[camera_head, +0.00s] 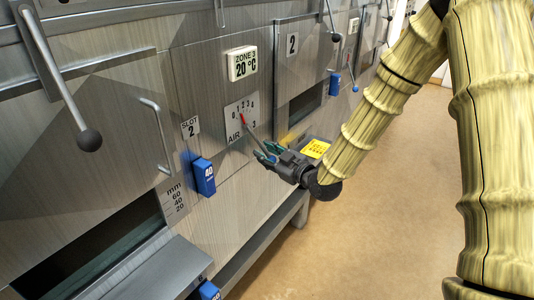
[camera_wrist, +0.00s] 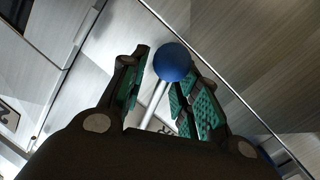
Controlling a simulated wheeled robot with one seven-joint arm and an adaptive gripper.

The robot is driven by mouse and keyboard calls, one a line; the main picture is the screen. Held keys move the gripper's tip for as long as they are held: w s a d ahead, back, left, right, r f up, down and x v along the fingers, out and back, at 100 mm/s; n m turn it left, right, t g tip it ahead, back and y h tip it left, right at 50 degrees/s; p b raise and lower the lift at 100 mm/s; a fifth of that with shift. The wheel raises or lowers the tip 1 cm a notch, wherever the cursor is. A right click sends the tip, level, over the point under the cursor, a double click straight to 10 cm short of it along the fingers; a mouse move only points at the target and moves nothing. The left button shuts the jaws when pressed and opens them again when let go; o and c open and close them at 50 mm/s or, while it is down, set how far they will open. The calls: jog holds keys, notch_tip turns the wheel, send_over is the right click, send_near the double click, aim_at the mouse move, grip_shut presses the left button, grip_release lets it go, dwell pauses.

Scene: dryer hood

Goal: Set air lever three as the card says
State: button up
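The air lever three plate (camera_head: 234,127) is a pale panel marked AIR and 3, with a scale from 0 to 4. The lever's red pointer (camera_head: 243,118) lies near the low numbers; its exact mark I cannot tell. My gripper (camera_head: 266,152) is in front of the plate at the lever's outer end. In the wrist view, the blue ball knob (camera_wrist: 173,61) and grey rod (camera_wrist: 152,104) show between my open fingers (camera_wrist: 165,85); firm contact is not visible. A yellow card (camera_head: 315,148) shows beside my wrist; its small text is unreadable.
A ZONE 3 display (camera_head: 242,63) reading 20 °C is above the plate. A black-knobbed lever (camera_head: 89,140) stands out at the left. Open floor (camera_head: 380,220) lies to the right.

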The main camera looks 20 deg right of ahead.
jog(key=shift+s+a+r, duration=0.15)
jog(key=shift+a+r, duration=0.05)
jog(key=shift+r, duration=0.1)
jog(key=f+v, duration=0.1)
jog(key=v, duration=1)
jog(key=shift+s+d+r, duration=0.25)
jog(key=shift+s+d, duration=0.1)
jog(key=shift+d, duration=0.05)
jog(key=s+a+f+m+g+h, duration=0.15)
jog(key=s+f+m+g, duration=0.35)
jog(key=f, duration=0.8)
jog(key=s+a+f+m+g+h, duration=0.1)
jog(key=s+f+g+h, duration=0.15)
jog(key=s+f, duration=0.7)
jog(key=s+a+f+m+g+h+p, duration=0.1)
jog(key=s+f+g, duration=0.7)
jog(key=s+f, duration=1.1)
jog(key=s+a+m+h, duration=0.1)
jog(key=s+m+h, duration=0.1)
jog(key=m, duration=0.1)
jog(key=shift+s, duration=0.2)
